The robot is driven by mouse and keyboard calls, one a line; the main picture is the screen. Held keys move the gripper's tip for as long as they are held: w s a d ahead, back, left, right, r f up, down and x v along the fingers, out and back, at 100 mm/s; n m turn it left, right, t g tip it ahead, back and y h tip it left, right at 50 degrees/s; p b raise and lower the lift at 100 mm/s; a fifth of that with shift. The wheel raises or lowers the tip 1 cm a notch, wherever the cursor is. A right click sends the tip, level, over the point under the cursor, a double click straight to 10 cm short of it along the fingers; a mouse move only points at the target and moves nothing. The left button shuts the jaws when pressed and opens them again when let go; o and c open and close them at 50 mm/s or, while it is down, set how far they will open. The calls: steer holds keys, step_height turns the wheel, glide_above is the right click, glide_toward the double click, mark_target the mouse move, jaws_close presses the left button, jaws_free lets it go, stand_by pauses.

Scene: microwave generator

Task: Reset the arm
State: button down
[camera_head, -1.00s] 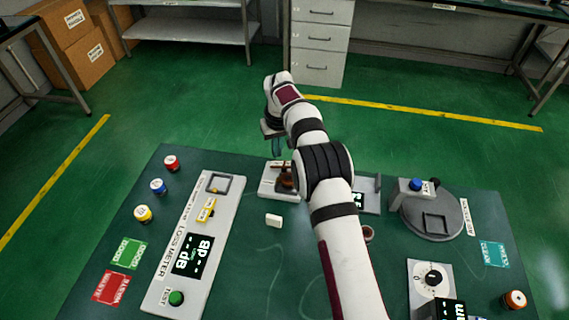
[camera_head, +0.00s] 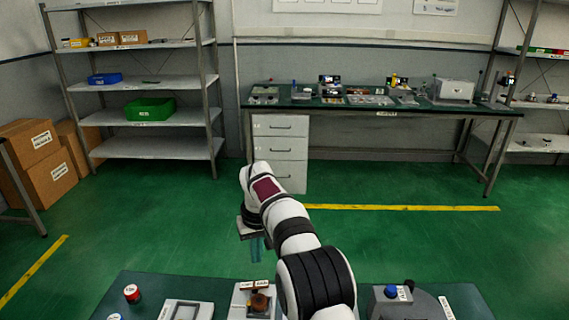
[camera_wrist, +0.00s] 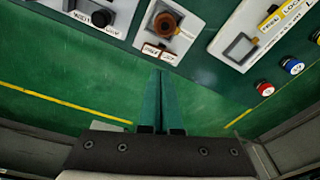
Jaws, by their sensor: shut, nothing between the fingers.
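My white and black arm rises from the bottom of the head view. My gripper (camera_head: 257,250) hangs at its far end, beyond the back edge of the green worktable (camera_head: 140,288). In the wrist view my gripper (camera_wrist: 160,75) shows two greenish fingers side by side, shut and empty. Its tips point toward the table edge, below a white fixture with a brown-orange round part (camera_wrist: 166,24). The fingers appear apart from the fixture.
A red-topped button (camera_head: 132,293), a white panel (camera_head: 187,310) and a blue knob (camera_head: 391,291) stand on the worktable. Behind lie open green floor, a drawer cabinet (camera_head: 280,150), shelves (camera_head: 150,148) and a back bench (camera_head: 385,110). Cardboard boxes (camera_head: 40,160) stand at left.

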steer(key=s+d+r+m, duration=0.4)
steer(key=s+d+r, duration=0.5)
steer(key=s, duration=0.3)
steer(key=s+d+f+m, duration=0.1)
steer(key=s+d+m, duration=0.1)
steer(key=s, duration=0.7)
steer(key=s+d+f+m+g, duration=0.1)
steer(key=s+d+m, duration=0.1)
steer(key=s, duration=0.7)
steer(key=s+d+f+m, duration=0.1)
steer(key=s+d+m, duration=0.1)
steer(key=s, duration=0.7)
steer(key=shift+s+d+f+y, duration=0.15)
steer(key=shift+d+f+y, duration=0.15)
steer(key=shift+d+y, duration=0.15)
